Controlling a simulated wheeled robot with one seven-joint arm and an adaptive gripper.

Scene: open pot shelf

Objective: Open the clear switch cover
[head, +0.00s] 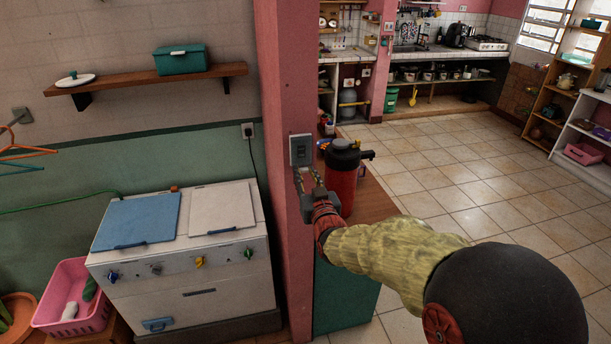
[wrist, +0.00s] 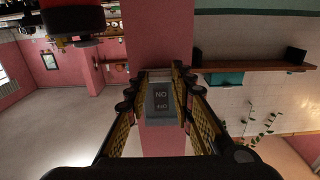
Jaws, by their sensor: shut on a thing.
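The grey switch box (head: 300,150) is mounted on the pink pillar in the head view. In the wrist view the switch box (wrist: 161,98) fills the space between my fingers, with upside-down lettering on its face. My gripper (head: 307,176) is at the lower part of the box in the head view. In the wrist view my gripper (wrist: 160,74) has a finger on each side and is shut on the clear switch cover. The cover's edges are hard to make out, and I cannot tell how far it is tilted.
A red flask with a black lid (head: 342,180) stands on the counter close to the right of my gripper. A white washing machine (head: 185,260) stands left of the pillar (head: 283,100). A wooden wall shelf (head: 140,80) is at upper left. Tiled floor is open at right.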

